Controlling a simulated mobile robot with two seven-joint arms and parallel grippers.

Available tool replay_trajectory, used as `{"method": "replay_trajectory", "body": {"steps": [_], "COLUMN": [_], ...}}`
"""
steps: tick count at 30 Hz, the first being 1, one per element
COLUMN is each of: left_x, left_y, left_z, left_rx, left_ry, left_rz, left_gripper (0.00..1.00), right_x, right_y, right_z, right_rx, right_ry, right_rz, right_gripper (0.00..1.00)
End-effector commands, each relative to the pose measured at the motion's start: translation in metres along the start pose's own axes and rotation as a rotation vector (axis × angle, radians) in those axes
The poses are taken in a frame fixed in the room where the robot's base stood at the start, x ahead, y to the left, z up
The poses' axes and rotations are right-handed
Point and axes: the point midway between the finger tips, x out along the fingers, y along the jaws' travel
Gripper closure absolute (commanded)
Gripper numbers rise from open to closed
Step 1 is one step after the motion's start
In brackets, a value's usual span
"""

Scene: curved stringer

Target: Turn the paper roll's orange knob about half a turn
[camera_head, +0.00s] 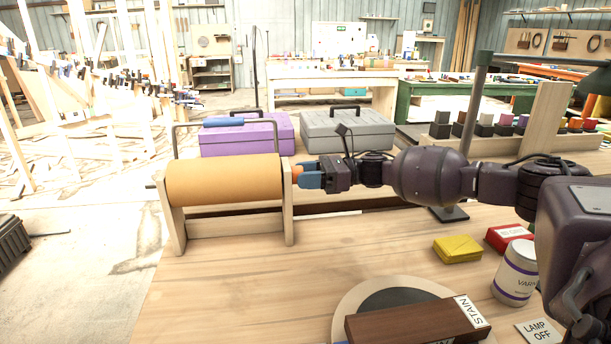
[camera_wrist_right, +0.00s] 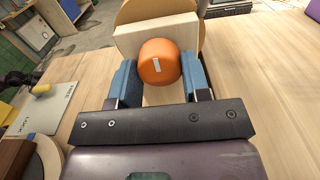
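The paper roll (camera_head: 224,180) is a tan cylinder lying level in a pale wooden stand at the left of the bench in the head view. Its orange knob (camera_head: 297,171) sticks out of the stand's right end. In the right wrist view the knob (camera_wrist_right: 159,62) is round, with a short white mark that stands nearly upright. My right gripper (camera_head: 308,176) reaches in from the right. My left gripper is not in view.
A purple toolbox (camera_head: 248,135) and a grey toolbox (camera_head: 349,130) stand behind the roll. A yellow block (camera_head: 458,249), a red block (camera_head: 506,237), a varnish can (camera_head: 515,273) and a brown stain block (camera_head: 418,323) are at the front right. The bench before the roll is clear.

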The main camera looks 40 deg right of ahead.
Motion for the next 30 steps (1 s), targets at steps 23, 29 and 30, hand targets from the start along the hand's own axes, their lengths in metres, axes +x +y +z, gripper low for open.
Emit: {"method": "replay_trajectory", "body": {"steps": [23,29,30], "left_x": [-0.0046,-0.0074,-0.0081], "left_y": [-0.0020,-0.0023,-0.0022], "left_z": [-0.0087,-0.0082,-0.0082], "left_rx": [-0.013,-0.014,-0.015], "left_ry": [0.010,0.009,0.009], "left_rz": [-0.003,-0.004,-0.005], "left_gripper": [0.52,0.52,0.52], "right_x": [-0.0003,-0.0002,-0.0002], "right_y": [0.0008,0.0013,0.0013], "right_z": [0.0030,0.0028,0.0026], "right_rx": [0.343,0.534,0.571], "right_ry": [-0.004,-0.003,-0.003], "right_rz": [0.000,0.000,0.000], "right_gripper": [0.80,0.80,0.80]}}
